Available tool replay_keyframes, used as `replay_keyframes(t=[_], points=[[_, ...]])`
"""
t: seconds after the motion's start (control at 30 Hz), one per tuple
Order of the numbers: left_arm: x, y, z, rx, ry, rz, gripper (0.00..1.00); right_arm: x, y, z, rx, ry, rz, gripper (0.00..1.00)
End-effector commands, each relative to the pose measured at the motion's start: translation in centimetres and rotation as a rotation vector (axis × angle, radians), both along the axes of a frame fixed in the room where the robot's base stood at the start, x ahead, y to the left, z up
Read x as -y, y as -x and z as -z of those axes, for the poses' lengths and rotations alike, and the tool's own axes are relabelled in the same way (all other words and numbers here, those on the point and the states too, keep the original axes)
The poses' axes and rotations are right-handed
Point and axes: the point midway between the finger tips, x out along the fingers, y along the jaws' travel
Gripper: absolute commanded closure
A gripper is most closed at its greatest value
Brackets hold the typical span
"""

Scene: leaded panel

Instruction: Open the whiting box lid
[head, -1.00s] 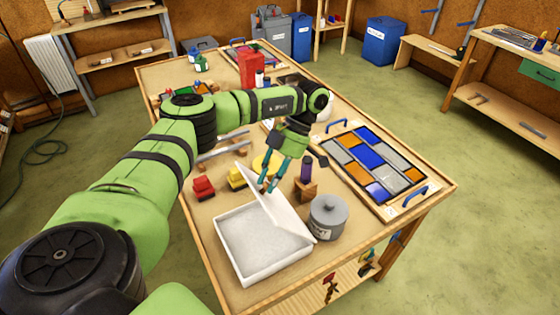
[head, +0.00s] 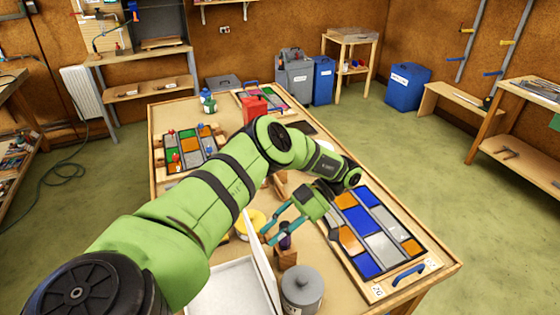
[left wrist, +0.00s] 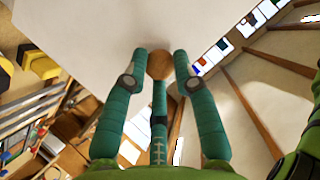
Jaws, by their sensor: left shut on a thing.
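The white whiting box (head: 230,287) stands at the near edge of the bench, partly cut off by the bottom of the head view. Its white lid (head: 262,272) is raised and stands steeply above the box's right side. My left gripper (head: 270,237) is at the lid's upper edge. In the left wrist view its teal fingers are shut around a round wooden knob (left wrist: 160,65) on the lid (left wrist: 100,22). My right gripper is not in view.
A grey lidded pot (head: 302,290) stands right of the lid, with a wooden block (head: 286,257) behind it. A leaded panel (head: 375,232) with blue, orange and grey panes lies to the right. A yellow object (head: 252,222) is behind the lid.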

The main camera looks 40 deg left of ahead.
Motion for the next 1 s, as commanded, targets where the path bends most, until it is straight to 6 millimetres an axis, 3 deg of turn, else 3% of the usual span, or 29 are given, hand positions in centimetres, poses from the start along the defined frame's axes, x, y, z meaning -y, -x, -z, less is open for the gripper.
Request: replay_keyframes(t=[0.4, 0.43, 0.47, 1.0], points=[[0.16, 0.27, 0.5, -0.008, 0.006, 0.001, 1.0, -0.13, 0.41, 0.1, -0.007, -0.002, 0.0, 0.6], [0.16, 0.28, 0.51, -0.008, 0.006, 0.001, 0.6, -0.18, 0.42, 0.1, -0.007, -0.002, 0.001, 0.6], [0.16, 0.29, 0.51, -0.008, 0.006, 0.001, 0.48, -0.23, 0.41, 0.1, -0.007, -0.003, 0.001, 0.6], [0.03, 0.15, 0.19, -0.006, 0.001, 0.0, 0.48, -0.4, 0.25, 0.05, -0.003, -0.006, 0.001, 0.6]])
